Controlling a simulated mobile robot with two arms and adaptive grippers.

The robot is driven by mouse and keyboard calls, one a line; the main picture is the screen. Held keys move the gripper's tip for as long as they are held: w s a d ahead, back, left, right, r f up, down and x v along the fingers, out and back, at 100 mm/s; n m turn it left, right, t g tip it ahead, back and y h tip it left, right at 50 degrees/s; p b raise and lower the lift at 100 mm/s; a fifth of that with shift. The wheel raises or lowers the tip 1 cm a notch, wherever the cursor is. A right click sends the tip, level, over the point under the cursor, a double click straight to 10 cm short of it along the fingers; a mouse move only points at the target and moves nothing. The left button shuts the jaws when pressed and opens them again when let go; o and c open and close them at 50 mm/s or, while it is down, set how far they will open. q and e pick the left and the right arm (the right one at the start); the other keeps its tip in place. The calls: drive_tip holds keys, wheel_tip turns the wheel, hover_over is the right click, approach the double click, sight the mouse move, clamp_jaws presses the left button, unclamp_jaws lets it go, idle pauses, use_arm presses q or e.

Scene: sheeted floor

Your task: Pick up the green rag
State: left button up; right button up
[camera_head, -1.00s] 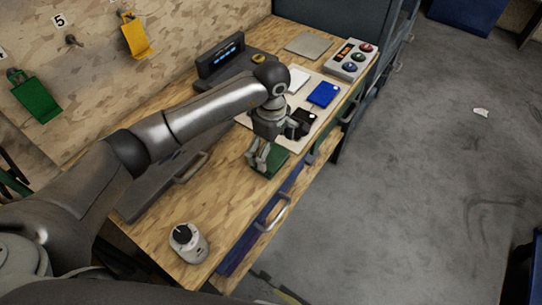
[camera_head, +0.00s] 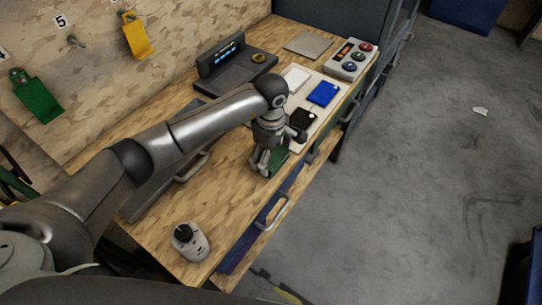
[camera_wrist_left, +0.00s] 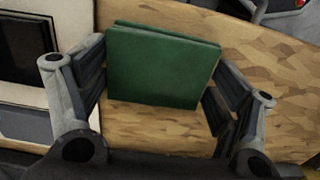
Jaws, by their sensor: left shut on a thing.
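The green rag (camera_wrist_left: 160,68) is a flat folded square between the two fingers of my left gripper (camera_wrist_left: 160,95) in the left wrist view. The fingers close on its left and right edges. In the head view the rag (camera_head: 279,158) shows partly behind my left gripper (camera_head: 262,168), at the front edge of the wooden bench (camera_head: 215,205). I cannot tell how far it is off the bench. My right gripper is in neither view.
A pale board (camera_head: 318,118) holds white, blue (camera_head: 323,93) and black (camera_head: 303,117) folded cloths. A button box (camera_head: 353,60) stands behind it. A white device with a dark knob (camera_head: 189,243) is at the near end. Another green cloth (camera_head: 37,100) and a yellow one (camera_head: 138,36) hang on the wall.

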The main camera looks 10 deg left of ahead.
use_arm(q)
drive_tip(key=shift+r, duration=0.45)
wheel_tip(320, 180, up, 2)
drive_tip(key=shift+w+r+b, duration=0.1)
drive_tip(key=shift+b, duration=0.7)
drive_tip(key=s+d+r+b, duration=0.2)
drive_tip(key=s+d+r, duration=0.3)
drive_tip(key=s+r, duration=0.5)
drive_tip(key=s, duration=0.3)
drive_tip(key=shift+d, duration=0.2)
drive_tip(key=shift+s, duration=0.1)
